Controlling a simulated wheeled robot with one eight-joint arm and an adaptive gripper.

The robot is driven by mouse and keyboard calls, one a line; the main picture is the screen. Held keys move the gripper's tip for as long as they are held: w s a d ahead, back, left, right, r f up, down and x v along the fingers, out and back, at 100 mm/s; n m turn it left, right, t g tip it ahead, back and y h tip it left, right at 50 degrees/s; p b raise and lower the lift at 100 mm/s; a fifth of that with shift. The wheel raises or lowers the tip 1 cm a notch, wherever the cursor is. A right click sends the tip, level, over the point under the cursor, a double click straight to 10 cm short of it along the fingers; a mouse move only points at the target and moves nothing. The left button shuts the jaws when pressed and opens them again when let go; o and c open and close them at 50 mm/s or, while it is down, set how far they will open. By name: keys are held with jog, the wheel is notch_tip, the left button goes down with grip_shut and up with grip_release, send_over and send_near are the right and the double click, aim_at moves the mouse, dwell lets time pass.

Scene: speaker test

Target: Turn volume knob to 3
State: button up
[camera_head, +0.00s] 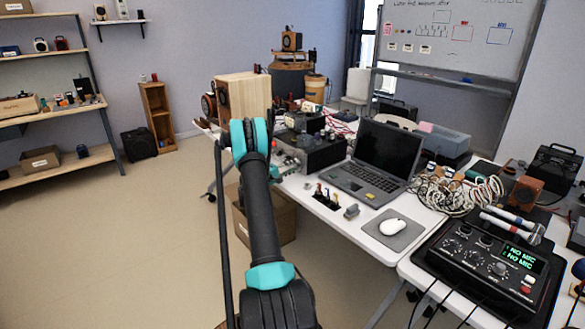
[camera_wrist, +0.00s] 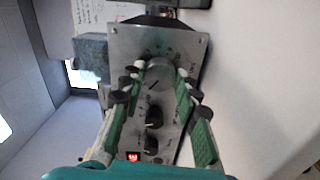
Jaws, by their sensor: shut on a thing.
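A metal panel (camera_wrist: 190,45) with printed marks fills the middle of the wrist view. A large grey knob (camera_wrist: 158,74) sits on its upper part, with a dark pointer line. My gripper (camera_wrist: 160,76), with green fingers, is shut on this knob, one fingertip on each side. Smaller black knobs (camera_wrist: 153,117) stand below it in the picture, between the fingers. A small red display (camera_wrist: 133,156) glows near the bottom; its digits are unreadable. The head view shows a dark unit with a metal front (camera_head: 312,150) beside my arm; my fingers are hidden there.
On the table, a laptop (camera_head: 385,158), a mouse (camera_head: 393,226) and a tangle of cables (camera_head: 455,193) lie right of my arm. A wooden speaker (camera_head: 243,97) stands behind. A mixer (camera_head: 490,262) reading "NO MIC" is at right. The floor at left is clear.

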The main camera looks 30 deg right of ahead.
jog(key=o, duration=1.2)
jog(key=shift+c, duration=0.2)
jog(key=shift+a, duration=0.15)
jog(key=s+a, duration=0.1)
jog(key=a, duration=1)
jog(key=shift+a, duration=0.35)
jog(key=s+a+r+t+y, duration=0.1)
jog(key=s+a+r+y, duration=0.25)
jog(key=s+a, duration=0.35)
jog(key=s+a+r+t+y, duration=0.1)
jog(key=s+a+r+y, duration=0.2)
jog(key=s+a+y, duration=0.4)
jog(key=s+a+f+y, duration=0.2)
jog(key=s+a+y, duration=0.1)
jog(key=s+a, duration=0.9)
jog(key=s+a+f+t+y, duration=0.1)
jog(key=s+a+y, duration=0.3)
jog(key=s+a, duration=0.7)
jog(key=shift+s+a+f, duration=0.4)
jog(key=shift+s+f, duration=0.15)
jog(key=shift+s, duration=0.55)
